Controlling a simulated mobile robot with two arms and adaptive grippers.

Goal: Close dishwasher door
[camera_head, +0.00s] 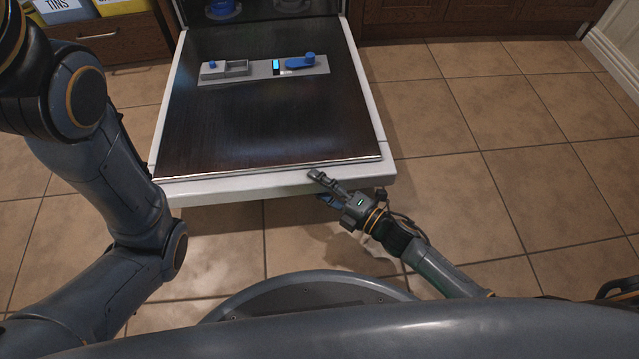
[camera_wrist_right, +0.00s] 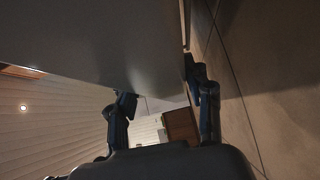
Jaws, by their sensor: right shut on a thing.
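The dishwasher door (camera_head: 265,110) lies open and flat, with a dark inner panel and a white rim, in the head view. My right gripper (camera_head: 321,187) is at the door's near edge, right of its middle. One finger shows over the white rim and the other is partly hidden below it. It is shut on the door edge. In the right wrist view the door (camera_wrist_right: 110,40) is a large grey surface close by, and the two fingers (camera_wrist_right: 162,95) stand apart by it. My left arm shows at left, but its gripper is out of view.
A detergent dispenser strip (camera_head: 263,69) is set in the panel. Blue dishes (camera_head: 222,8) show inside the dishwasher at the top. A wooden drawer (camera_head: 105,42) with labelled boxes is at upper left. Tiled floor (camera_head: 500,150) to the right is clear.

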